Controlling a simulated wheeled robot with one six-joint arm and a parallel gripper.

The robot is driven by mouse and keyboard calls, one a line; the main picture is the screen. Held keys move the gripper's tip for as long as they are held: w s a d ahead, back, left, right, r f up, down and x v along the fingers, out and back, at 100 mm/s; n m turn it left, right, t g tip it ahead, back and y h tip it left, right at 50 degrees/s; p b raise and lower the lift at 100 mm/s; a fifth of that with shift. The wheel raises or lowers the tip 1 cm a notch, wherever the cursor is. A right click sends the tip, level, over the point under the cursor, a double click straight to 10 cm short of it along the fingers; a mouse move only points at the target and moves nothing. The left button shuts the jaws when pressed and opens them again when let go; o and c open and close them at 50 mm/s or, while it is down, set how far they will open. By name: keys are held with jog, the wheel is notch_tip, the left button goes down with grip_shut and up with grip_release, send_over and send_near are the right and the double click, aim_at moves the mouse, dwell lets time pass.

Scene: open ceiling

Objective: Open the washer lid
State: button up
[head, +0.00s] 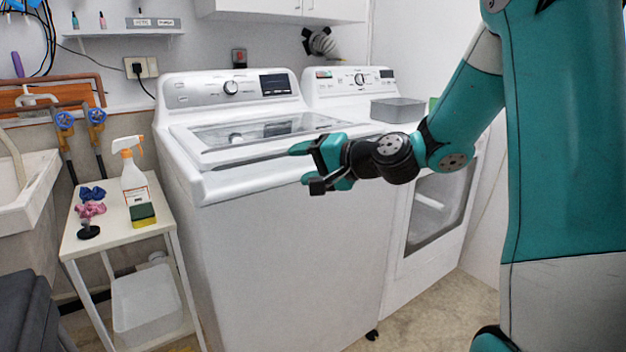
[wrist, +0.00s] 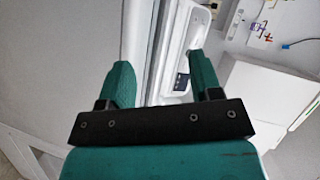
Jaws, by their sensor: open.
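The washer (head: 285,255) is a white top-loader on the left of the two machines. Its lid (head: 262,135), with a dark glass window, looks shut and lies flat on top. My gripper (head: 297,165) is open and empty by the washer's front top edge, in front of the lid. In the wrist view my two teal fingers (wrist: 160,85) are spread, with the washer's edge and control panel (wrist: 183,60) seen between and beyond them. I cannot tell whether a finger touches the washer.
A dryer (head: 435,210) stands to the right with a grey bin (head: 397,110) on top. A small white side table (head: 115,220) on the left holds a spray bottle (head: 133,180) and a sponge (head: 142,214). A sink (head: 30,190) is at far left.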

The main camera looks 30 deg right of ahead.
jog(key=w+d+f+m+t+h+b, duration=0.1)
jog(key=d+f+m+t+h, duration=0.2)
jog(key=d, duration=0.5)
jog(key=w+d+f+m+t+h+b, duration=0.1)
jog(key=d+m+h, duration=0.2)
jog(key=d+m, duration=0.3)
jog(key=shift+n, duration=0.5)
jog(key=w+p, duration=0.1)
jog(key=w, duration=0.4)
jog(key=w+p, duration=0.1)
jog(key=w, duration=0.5)
jog(key=w+p, duration=0.1)
jog(key=w, duration=0.4)
jog(key=shift+w+d+r, duration=0.15)
jog(key=shift+w+d, duration=0.1)
jog(key=shift+d, duration=0.05)
